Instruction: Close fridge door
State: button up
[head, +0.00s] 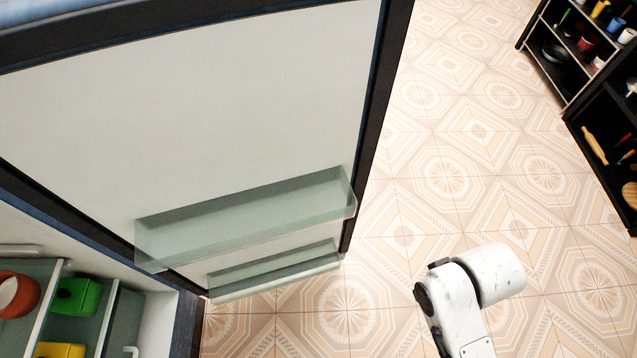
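The fridge door (230,120) stands wide open in the head view, its white inner face toward me. It has a dark edge strip and two clear glass-like shelves (250,222) low on the inside. The open fridge body (155,325) is at the lower left, with its hinge side meeting the door there. Part of my white arm shows at the lower right, over the floor and apart from the door. My gripper is not visible in this view.
Inside the fridge are a red round pot (18,295), a green block-like item (77,296) and a yellow item (60,350). A dark shelf unit (570,95) with kitchenware stands at the upper right. Patterned tile floor (450,170) lies clear between it and the door.

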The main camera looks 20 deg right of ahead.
aim_at(217, 149)
jog(key=i+l+z, duration=0.2)
jog(key=z, duration=0.15)
jog(key=i+l+z, duration=0.1)
jog(key=i+z, duration=0.6)
jog(key=i, duration=4)
jog(key=i+u, duration=0.25)
jog(key=u, duration=0.15)
jog(key=i+l+u, duration=0.1)
jog(key=u, duration=0.35)
jog(key=i+l+u, duration=0.2)
jog(key=i+u, duration=0.2)
jog(key=u, duration=3.7)
jog(key=i+l+u, duration=0.1)
jog(key=i+u, duration=0.2)
jog(key=i, duration=0.45)
